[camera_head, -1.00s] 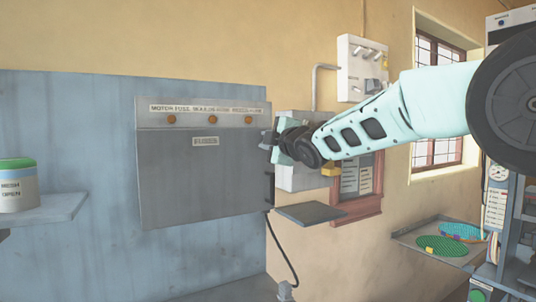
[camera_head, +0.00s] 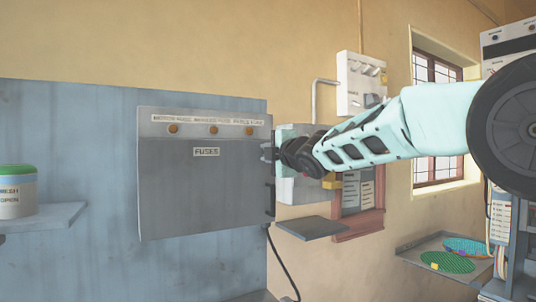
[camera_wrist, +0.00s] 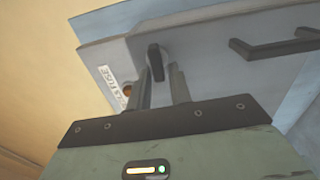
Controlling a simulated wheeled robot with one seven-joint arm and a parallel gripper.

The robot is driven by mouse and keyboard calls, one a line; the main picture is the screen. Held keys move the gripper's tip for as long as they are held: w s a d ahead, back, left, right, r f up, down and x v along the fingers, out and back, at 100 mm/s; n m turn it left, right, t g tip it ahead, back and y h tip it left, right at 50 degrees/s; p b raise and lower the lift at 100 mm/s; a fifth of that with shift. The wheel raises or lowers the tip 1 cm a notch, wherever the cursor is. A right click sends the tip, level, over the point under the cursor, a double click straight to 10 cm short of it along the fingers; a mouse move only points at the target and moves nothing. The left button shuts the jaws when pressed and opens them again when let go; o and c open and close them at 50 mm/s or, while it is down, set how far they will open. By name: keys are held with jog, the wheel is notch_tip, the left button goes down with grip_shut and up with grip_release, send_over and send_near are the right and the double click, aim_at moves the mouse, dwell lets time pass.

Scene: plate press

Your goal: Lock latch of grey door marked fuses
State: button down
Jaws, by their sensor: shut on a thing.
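The grey door (camera_head: 195,200) marked FUSES closes the front of a box on the blue-grey panel. It looks shut, lying flat in its frame. My gripper (camera_head: 268,153) is at the upper right edge of this door. In the wrist view my gripper (camera_wrist: 160,76) has its two fingers on either side of a small black latch (camera_wrist: 155,58), shut on it. The lower end of the latch is between the fingertips. The latch is hidden by my gripper in the head view. A dark bar handle (camera_wrist: 270,45) also shows in the wrist view, apart from the fingers.
A strip with three orange lamps (camera_head: 213,130) runs above the door. A small grey shelf (camera_head: 312,228) juts out below right of the box. A green-lidded tin (camera_head: 15,192) stands on a shelf at left. A switch box (camera_head: 360,82) hangs on the wall behind my arm.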

jog(key=c, duration=1.5)
grip_release()
jog(key=b+v, duration=0.6)
jog(key=v, duration=1.1)
jog(key=shift+s+d, duration=0.15)
jog(key=shift+d, duration=0.1)
